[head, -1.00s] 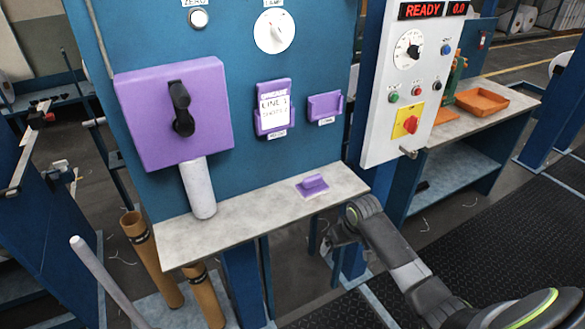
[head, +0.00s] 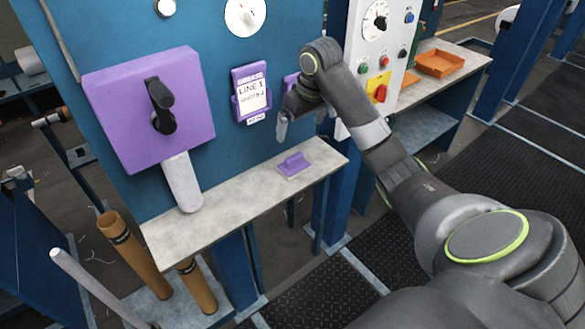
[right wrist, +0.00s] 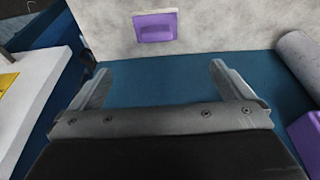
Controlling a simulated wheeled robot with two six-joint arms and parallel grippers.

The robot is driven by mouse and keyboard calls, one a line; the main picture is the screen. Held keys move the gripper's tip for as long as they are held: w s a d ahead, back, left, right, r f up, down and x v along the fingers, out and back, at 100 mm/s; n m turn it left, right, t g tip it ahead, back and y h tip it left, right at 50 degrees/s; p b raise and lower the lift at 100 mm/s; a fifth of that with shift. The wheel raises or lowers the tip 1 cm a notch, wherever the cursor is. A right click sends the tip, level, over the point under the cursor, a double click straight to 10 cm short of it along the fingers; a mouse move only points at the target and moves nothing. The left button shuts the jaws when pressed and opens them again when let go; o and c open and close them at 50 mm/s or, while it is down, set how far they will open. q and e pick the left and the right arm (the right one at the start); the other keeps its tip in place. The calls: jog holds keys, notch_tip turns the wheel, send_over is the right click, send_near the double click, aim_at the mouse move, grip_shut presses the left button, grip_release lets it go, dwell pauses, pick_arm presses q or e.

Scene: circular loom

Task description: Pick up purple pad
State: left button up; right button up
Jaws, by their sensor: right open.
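The purple pad (head: 294,164) lies on the grey shelf (head: 225,200), near its right end, with a raised grip along its top. It also shows in the right wrist view (right wrist: 155,27), at the top middle, beyond the fingertips. My right gripper (head: 282,130) is above the shelf, just over and slightly left of the pad in the head view, and not touching it. In the right wrist view its two fingers (right wrist: 160,80) are spread wide with nothing between them. My left gripper is in neither view.
A purple card holder (head: 252,95) is on the blue panel behind. A white control box (head: 372,60) is right of my gripper. An orange tray (head: 440,63) sits farther right.

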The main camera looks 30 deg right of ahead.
jog(key=b, duration=0.3)
send_near(295, 157)
jog(key=x, duration=0.1)
jog(key=p+x, duration=0.1)
jog(key=x, duration=0.3)
jog(key=shift+w+a+f, duration=0.15)
jog(key=shift+w+a, duration=0.05)
jog(key=shift+a, duration=0.1)
jog(key=p+x, duration=0.1)
jog(key=x, duration=0.2)
jog(key=p+x, duration=0.1)
jog(key=x, duration=0.1)
jog(key=shift+s+d+f+p, duration=0.15)
jog(key=shift+d+p, duration=0.15)
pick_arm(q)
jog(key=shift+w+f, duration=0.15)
pick_arm(e)
jog(key=shift+f, duration=0.4)
jog(key=c, duration=0.9)
